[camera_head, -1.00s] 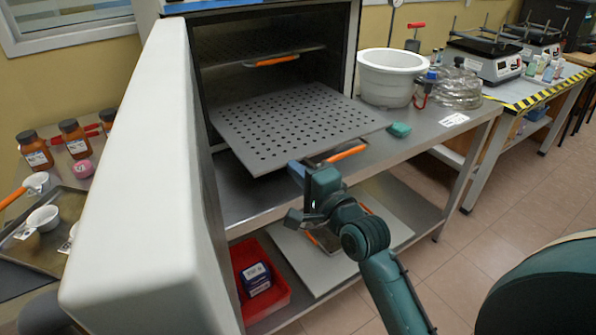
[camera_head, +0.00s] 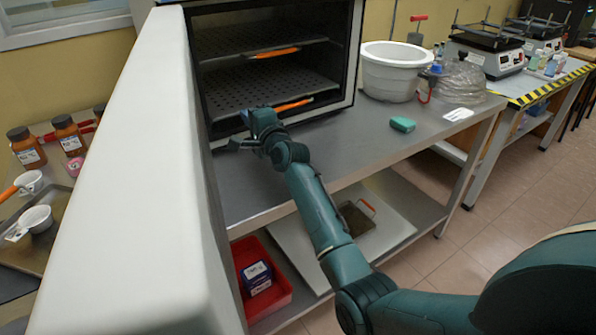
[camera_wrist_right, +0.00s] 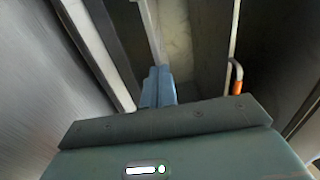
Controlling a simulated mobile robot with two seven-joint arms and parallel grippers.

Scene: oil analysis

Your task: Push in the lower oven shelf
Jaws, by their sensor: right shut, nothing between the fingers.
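The oven (camera_head: 352,60) stands on a steel bench with its white door (camera_head: 135,170) wide open at the left. Its lower shelf (camera_head: 250,92), a dark perforated plate with an orange handle (camera_head: 294,105), lies inside the chamber, its front edge near the opening. The upper shelf (camera_head: 235,47), with its own orange handle, is inside above it. My right gripper (camera_head: 262,118) is shut and empty at the oven's mouth, by the lower shelf's front edge; contact is unclear. In the right wrist view, its blue fingertips (camera_wrist_right: 158,88) are together, with an orange handle (camera_wrist_right: 237,88) to their right. My left gripper is not in view.
On the bench right of the oven are a white tub (camera_head: 392,72), a green block (camera_head: 402,124) and glassware (camera_head: 460,84). A red bin (camera_head: 262,300) sits on the bench's lower level. The bench top before the oven is clear apart from my arm.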

